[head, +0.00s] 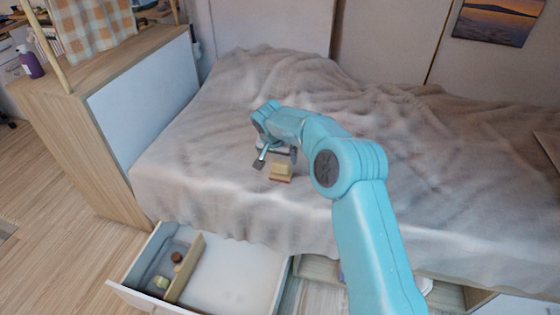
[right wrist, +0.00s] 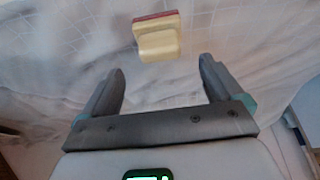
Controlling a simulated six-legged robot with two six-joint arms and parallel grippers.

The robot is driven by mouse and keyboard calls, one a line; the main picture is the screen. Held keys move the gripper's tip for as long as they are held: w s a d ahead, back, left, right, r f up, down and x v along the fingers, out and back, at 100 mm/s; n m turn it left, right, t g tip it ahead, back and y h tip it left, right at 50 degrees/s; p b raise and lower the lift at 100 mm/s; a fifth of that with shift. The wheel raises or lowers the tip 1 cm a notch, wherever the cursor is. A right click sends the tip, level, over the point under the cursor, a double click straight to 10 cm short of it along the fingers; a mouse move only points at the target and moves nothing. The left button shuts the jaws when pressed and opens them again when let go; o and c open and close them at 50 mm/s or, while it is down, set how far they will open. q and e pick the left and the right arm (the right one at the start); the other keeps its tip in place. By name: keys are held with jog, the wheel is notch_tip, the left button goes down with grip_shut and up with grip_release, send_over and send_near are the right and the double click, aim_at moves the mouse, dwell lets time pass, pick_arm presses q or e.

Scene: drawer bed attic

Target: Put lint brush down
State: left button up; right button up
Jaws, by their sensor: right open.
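The lint brush (head: 281,172) is a small cream block with a reddish edge, lying on the blanket near the front of the bed (head: 230,130). My right gripper (head: 275,158) is just above and behind it in the head view, open and empty. In the right wrist view the lint brush (right wrist: 157,37) lies beyond the fingertips of the open right gripper (right wrist: 162,75), apart from them. My left gripper is not in view.
An open drawer (head: 235,278) juts out below the bed, with a divider and a few small items in its left compartment. A wooden cabinet (head: 140,110) stands left of the bed. The blanket around the brush is clear but wrinkled.

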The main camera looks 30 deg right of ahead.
jog(key=v, duration=0.5)
jog(key=s+a+f+n+g+y, duration=0.1)
jog(key=s+a+f+n+y, duration=0.2)
jog(key=s+a+f, duration=0.55)
jog(key=s+a+f+n+g+y, duration=0.1)
jog(key=s+a+f+n+y, duration=0.3)
jog(key=a+f, duration=0.75)
jog(key=s+a+f, duration=0.2)
jog(key=s, duration=0.8)
jog(key=s+a+f, duration=0.3)
jog(key=s, duration=0.8)
jog(key=shift+s+f+n+g, duration=0.2)
jog(key=shift+f+n+g, duration=0.1)
jog(key=shift+n, duration=0.1)
jog(key=shift+r+p, duration=0.1)
jog(key=shift+p, duration=0.2)
notch_tip(320, 180, up, 16)
jog(key=p, duration=1.5)
jog(key=shift+f+p, duration=0.2)
jog(key=shift+p, duration=0.1)
